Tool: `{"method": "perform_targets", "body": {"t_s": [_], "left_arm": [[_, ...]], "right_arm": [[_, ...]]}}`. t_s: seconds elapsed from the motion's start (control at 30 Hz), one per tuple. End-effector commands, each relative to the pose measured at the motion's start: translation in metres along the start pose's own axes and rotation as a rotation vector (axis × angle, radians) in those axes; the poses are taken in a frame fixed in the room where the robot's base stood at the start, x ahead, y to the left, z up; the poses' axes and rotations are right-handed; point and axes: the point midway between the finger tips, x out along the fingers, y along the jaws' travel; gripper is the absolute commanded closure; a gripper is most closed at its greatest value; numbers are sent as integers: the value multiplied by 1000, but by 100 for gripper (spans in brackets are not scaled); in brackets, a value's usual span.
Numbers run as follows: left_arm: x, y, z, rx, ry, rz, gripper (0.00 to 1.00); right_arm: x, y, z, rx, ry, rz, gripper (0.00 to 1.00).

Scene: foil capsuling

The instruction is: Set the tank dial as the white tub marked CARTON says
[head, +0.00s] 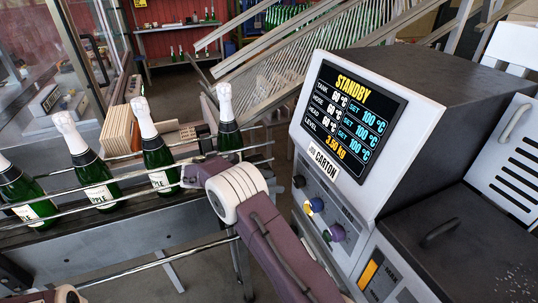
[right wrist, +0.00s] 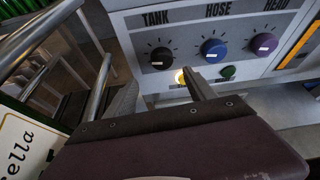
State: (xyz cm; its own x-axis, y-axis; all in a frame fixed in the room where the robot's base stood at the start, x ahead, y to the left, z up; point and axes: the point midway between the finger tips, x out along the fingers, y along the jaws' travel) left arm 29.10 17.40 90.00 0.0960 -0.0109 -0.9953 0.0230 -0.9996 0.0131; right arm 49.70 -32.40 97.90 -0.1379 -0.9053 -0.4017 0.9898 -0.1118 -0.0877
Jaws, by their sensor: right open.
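The tank dial (right wrist: 161,58) is a black knob with a white mark, under the word TANK in the right wrist view. It also shows on the machine front in the head view (head: 298,181). The screen (head: 353,117) reads STANDBY, with TANK at 60 °C and SET 100 °C. A plate (head: 323,162) below it reads JOB CARTON. I see no white tub. My right gripper (right wrist: 160,95) is open, below and in front of the tank dial and apart from it.
The blue hose dial (right wrist: 213,50) and purple head dial (right wrist: 264,44) sit right of the tank dial. A lit yellow button (right wrist: 181,77) and a green one (right wrist: 228,72) are below. Green bottles (head: 97,180) stand between rails at left.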

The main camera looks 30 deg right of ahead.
Motion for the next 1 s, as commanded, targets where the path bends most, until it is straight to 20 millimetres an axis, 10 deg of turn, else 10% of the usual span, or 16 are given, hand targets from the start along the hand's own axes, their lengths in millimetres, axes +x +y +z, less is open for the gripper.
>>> {"method": "perform_targets", "body": {"t_s": [0.27,0.7,1.0], "left_arm": [[1,0,0,0,0,0,64],[0,0,0,0,0,0,64],[1,0,0,0,0,0,64]], "right_arm": [[9,2,3,-9,-21,-3,36],[86,1,4,-8,-18,-3,36],[90,2,4,-8,-17,-1,36]]}}
